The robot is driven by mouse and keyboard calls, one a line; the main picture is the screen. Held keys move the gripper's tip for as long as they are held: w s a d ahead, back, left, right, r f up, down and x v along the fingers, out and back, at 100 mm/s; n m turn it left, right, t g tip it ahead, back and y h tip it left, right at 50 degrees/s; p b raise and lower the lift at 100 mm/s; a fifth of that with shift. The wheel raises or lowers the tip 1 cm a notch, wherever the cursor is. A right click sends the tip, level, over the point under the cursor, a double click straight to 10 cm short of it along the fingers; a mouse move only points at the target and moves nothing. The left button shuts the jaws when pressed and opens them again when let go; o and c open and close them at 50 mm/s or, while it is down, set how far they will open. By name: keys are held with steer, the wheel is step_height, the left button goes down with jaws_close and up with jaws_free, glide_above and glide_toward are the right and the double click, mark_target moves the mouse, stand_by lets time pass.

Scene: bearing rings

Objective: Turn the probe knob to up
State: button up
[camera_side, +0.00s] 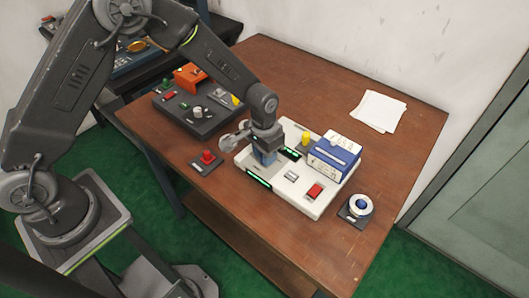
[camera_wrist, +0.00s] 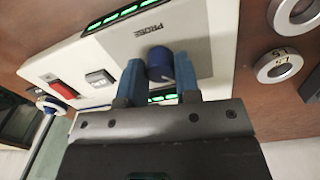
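The probe knob (camera_wrist: 160,64) is a dark blue round knob on a pale grey panel (camera_wrist: 200,30) marked PROBE in the wrist view. The panel is on a white instrument box (camera_side: 318,204). My gripper (camera_wrist: 160,62) has its two blue fingers on either side of the knob, close against it, and looks shut on it. In the side view my gripper (camera_side: 266,157) points down at the left part of the box and hides the knob.
Green displays (camera_side: 259,180), a red switch (camera_side: 315,191), a yellow knob (camera_side: 305,138) and a blue-and-white block (camera_side: 334,155) are on the box. Metal rings (camera_wrist: 277,67) lie beside it. A red button (camera_side: 207,158), dark control panel (camera_side: 200,113), blue-topped button (camera_side: 360,205) and papers (camera_side: 379,110) surround it.

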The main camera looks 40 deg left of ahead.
steer(key=o, duration=0.4)
steer(key=shift+r, duration=0.1)
steer(key=r, duration=1.3)
steer(key=shift+a+r, duration=0.25)
steer(key=shift+r, duration=0.1)
steer(key=shift+r, duration=0.1)
steer(key=s+a+r+n+t, duration=0.1)
steer(key=s+a+r+t, duration=0.1)
steer(key=s+a+r, duration=0.35)
steer(key=s+a+r+t, duration=0.2)
steer(key=s+r, duration=0.6)
steer(key=s, duration=0.1)
steer(key=shift+n+t, duration=0.5)
steer(key=shift+t, duration=0.3)
steer(key=s+a, duration=0.1)
steer(key=s, duration=0.4)
steer(key=s+a, duration=0.1)
steer(key=s, duration=0.2)
steer(key=shift+a+r, duration=0.2)
steer(key=shift+a, duration=0.15)
